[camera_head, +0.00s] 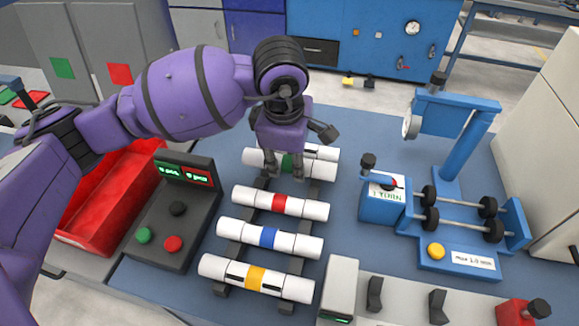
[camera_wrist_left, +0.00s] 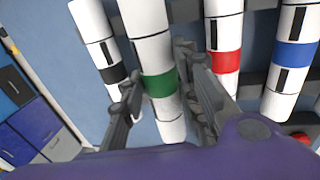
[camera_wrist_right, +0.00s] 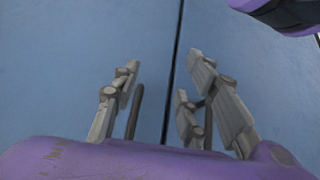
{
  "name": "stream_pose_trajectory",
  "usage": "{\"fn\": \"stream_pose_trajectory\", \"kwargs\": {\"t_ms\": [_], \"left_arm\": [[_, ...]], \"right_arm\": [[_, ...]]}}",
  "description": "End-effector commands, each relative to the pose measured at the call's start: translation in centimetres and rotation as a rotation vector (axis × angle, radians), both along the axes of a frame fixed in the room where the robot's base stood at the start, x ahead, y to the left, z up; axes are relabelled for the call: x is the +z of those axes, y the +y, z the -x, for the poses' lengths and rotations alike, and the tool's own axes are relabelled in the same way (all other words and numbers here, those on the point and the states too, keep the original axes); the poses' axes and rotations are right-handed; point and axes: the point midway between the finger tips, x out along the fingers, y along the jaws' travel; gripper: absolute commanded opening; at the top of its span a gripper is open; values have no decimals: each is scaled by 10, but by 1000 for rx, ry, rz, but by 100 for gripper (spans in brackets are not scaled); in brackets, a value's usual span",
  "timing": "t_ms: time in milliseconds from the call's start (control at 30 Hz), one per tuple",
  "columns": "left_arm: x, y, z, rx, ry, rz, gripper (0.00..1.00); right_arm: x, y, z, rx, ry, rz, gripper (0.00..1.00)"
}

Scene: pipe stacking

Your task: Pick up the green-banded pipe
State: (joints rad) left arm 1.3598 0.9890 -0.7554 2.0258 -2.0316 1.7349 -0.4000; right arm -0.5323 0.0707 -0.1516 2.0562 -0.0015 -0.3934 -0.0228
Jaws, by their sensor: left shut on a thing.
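In the left wrist view, the green-banded pipe (camera_wrist_left: 158,87) runs between the fingers of my left gripper (camera_wrist_left: 162,108). My left gripper (camera_head: 284,167) reaches down from above and is shut on the pipe around its green band, partly covering it. I cannot tell whether the pipe touches the rack. My right gripper (camera_wrist_right: 160,85) shows only in the right wrist view, with its fingers apart and nothing between them.
A black-banded pipe (camera_wrist_left: 97,35) lies close beside it. Red-banded (camera_head: 300,207), blue-banded (camera_head: 298,243) and yellow-banded (camera_head: 297,288) pipes lie nearer on the dark rack. A button box (camera_head: 172,215) and red bin (camera_head: 100,205) stand left, a blue gauge rig (camera_head: 455,150) right.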

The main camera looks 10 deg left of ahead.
Motion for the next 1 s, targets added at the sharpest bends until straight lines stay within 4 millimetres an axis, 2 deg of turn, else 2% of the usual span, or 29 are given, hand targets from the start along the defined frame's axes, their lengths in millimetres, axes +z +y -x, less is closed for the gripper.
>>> {"fn": "stream_pose_trajectory", "kwargs": {"t_ms": [233, 400, 600, 800, 1000], "left_arm": [[52, -2, 44, -6, -3, -1, 2], [67, -4, 83, -6, -1, -1, 2], [81, -6, 115, -4, 0, -2, 2], [88, -7, 131, -3, 2, -2, 2], [90, -7, 134, 0, 2, -1, 2]], "right_arm": [[1, 1, -3, 2, -5, 0, 40], [-2, 1, -1, 1, -1, 0, 40], [-3, 0, 1, 0, 4, -1, 40], [-3, 0, 3, 0, 7, 0, 40], [-3, 0, 4, 0, 8, 0, 40]]}}
